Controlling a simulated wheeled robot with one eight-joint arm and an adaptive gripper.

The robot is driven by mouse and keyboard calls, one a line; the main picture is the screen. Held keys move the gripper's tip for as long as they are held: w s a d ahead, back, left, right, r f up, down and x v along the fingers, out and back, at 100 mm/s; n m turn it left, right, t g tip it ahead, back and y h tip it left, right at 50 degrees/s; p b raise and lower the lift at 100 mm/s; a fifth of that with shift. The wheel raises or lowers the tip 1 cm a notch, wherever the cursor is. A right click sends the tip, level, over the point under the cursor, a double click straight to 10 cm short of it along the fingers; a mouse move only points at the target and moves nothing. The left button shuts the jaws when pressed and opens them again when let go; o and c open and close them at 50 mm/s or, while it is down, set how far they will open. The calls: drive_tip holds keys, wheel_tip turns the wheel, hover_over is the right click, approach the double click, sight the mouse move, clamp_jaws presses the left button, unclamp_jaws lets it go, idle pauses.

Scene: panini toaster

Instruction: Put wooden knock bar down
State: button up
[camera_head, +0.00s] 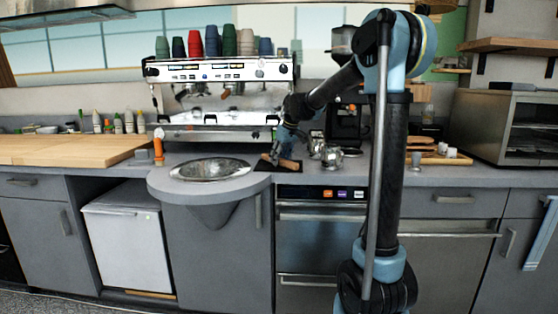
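A small brown wooden piece (289,164), which looks like the wooden knock bar, is on or just above a dark mat (263,166) on the grey counter, right of the round metal sink. My gripper (279,154) reaches down to the bar from above and is very close to it or touching it. The gripper is small and dark here. I cannot tell whether its fingers are closed on the bar, or whether the bar rests on the mat.
The sink (209,169) is left of the mat. Metal jugs (331,157) stand close on the right. A chrome espresso machine (221,96) with stacked cups is behind. An orange-handled item (158,146) stands left of the sink. A toaster oven (506,127) is far right.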

drive_tip(key=shift+r, duration=0.1)
drive_tip(key=v, duration=1.2)
drive_tip(key=s+d+f+m+h, duration=0.1)
drive_tip(key=s+d+f, duration=0.35)
drive_tip(key=s, duration=0.25)
drive_tip(key=s+d+f+m, duration=0.2)
drive_tip(key=s+d+f, duration=0.1)
drive_tip(key=s+d, duration=0.25)
drive_tip(key=s+d+f+m+h, duration=0.1)
drive_tip(key=s+d+f, duration=0.3)
drive_tip(key=s, duration=0.4)
drive_tip(key=s+d+f+m, duration=0.2)
drive_tip(key=s+d+f, duration=0.1)
drive_tip(key=s+f, duration=0.6)
drive_tip(key=s+d+f+m+g+h, duration=0.1)
drive_tip(key=s+d+f+m, duration=0.1)
drive_tip(key=s+f, duration=0.6)
drive_tip(key=shift+s+d+f, duration=0.35)
drive_tip(key=shift+s+d, duration=0.1)
drive_tip(key=shift+d, duration=0.3)
